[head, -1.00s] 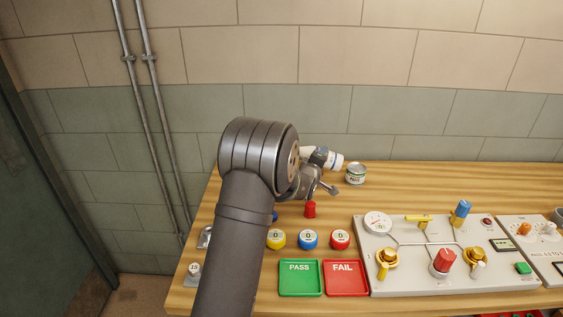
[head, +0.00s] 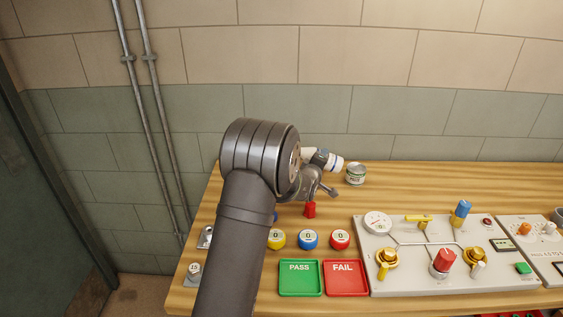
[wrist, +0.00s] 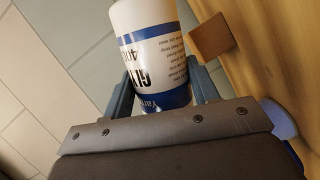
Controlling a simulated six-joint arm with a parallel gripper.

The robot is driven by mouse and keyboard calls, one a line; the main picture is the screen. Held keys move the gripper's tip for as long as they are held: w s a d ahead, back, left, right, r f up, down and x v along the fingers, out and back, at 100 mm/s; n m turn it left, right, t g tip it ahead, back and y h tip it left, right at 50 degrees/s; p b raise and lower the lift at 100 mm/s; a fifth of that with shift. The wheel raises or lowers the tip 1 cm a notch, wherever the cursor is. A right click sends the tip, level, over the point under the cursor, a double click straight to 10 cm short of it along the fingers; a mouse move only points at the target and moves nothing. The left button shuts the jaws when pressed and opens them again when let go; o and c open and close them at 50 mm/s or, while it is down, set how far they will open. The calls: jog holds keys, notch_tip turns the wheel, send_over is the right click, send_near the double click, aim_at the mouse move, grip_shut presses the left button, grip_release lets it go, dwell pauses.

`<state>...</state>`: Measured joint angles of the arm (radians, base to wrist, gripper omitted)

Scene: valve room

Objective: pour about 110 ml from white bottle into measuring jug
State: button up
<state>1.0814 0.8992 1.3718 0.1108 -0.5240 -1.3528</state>
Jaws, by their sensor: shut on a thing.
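The white bottle (head: 335,163) with blue bands is held above the back of the bench, lying close to level, its right end slightly lower. In the wrist view the bottle (wrist: 152,52) shows a white and blue printed label between the two fingers. My gripper (wrist: 163,92) is shut on it; in the head view the gripper (head: 322,172) is partly hidden behind my arm. I cannot make out a measuring jug in either view; my arm hides part of the bench. No liquid stream shows.
A small labelled can (head: 356,174) stands right of the bottle. Yellow (head: 276,239), blue (head: 308,239) and red (head: 340,239) round pieces sit behind the green PASS tray (head: 300,291) and red FAIL tray (head: 346,291). A valve panel (head: 405,282) fills the right. The back right bench is clear.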

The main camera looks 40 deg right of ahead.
aim_at(312, 153)
jog(key=shift+w+a+f+m+y, duration=0.15)
jog(key=shift+f+m+y, duration=0.2)
jog(key=shift+f, duration=0.2)
jog(key=shift+w+a+m+y, duration=0.2)
jog(key=shift+w+m+y, duration=0.1)
jog(key=shift+m, duration=0.45)
jog(key=shift+w+a+r+m+t+y+b, duration=0.15)
jog(key=shift+w+a+r+m+t+y, duration=0.1)
jog(key=shift+r+m, duration=0.25)
jog(key=shift+w+a+r+m+t+y+b, duration=0.1)
jog(key=shift+w+r+m+t+b, duration=0.15)
jog(key=shift+r, duration=0.4)
jog(key=shift+w+a+r+m, duration=0.15)
jog(key=shift+w+a+m, duration=0.05)
jog(key=shift+m, duration=0.45)
jog(key=shift+r+m+t+y, duration=0.1)
jog(key=shift+m+t+y, duration=0.2)
jog(key=shift+m, duration=0.3)
jog(key=shift+r+m+t+y+b, duration=0.3)
jog(key=shift+r+m+y+b, duration=0.1)
jog(key=shift+r+m, duration=0.35)
jog(key=shift+w+a+m+t+y, duration=0.15)
jog(key=shift+m+t+y, duration=0.4)
jog(key=shift+m, duration=0.7)
jog(key=shift+f, duration=0.1)
